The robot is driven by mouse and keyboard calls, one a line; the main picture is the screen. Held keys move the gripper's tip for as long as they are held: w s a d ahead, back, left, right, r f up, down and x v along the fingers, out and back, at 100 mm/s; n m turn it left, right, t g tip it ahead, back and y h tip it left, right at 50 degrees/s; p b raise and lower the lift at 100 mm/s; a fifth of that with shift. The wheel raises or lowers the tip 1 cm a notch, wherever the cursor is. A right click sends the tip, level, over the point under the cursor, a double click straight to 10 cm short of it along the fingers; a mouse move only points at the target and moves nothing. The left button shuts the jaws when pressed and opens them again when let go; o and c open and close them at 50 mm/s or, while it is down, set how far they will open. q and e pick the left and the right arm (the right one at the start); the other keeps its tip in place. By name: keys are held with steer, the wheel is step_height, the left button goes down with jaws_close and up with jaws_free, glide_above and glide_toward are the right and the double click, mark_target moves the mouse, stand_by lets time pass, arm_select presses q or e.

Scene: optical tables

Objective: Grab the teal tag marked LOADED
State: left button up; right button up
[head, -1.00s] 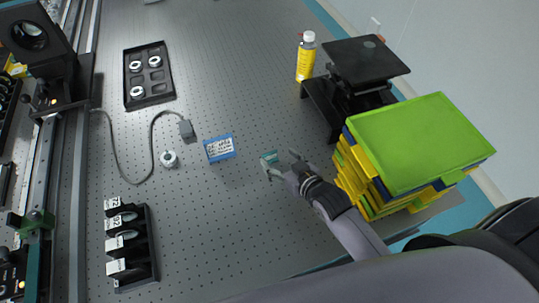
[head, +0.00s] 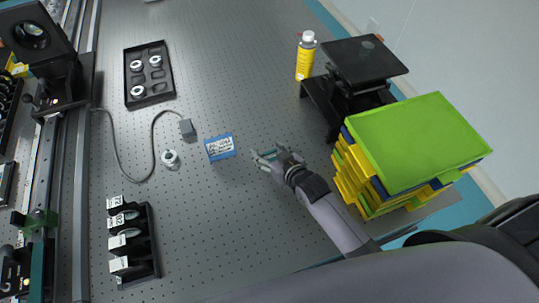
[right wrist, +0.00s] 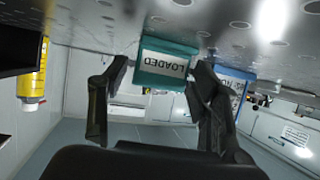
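The teal tag marked LOADED (right wrist: 165,66) appears upside down in the right wrist view, between the fingers of my right gripper (right wrist: 158,80). A gap shows beside the left finger; the right finger overlaps the tag's right edge, and I cannot tell if it touches. In the head view my right gripper (head: 266,160) is low over the table with its fingers apart, and the teal tag (head: 270,154) is partly hidden by it. My left gripper is not in view.
A stack of yellow and green trays (head: 420,140), a black stand (head: 365,62) and a yellow bottle (head: 306,57) stand to the right. The perforated table (head: 225,230) is clear in front.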

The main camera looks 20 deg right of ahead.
steer(key=c, duration=0.7)
steer(key=shift+r, duration=0.15)
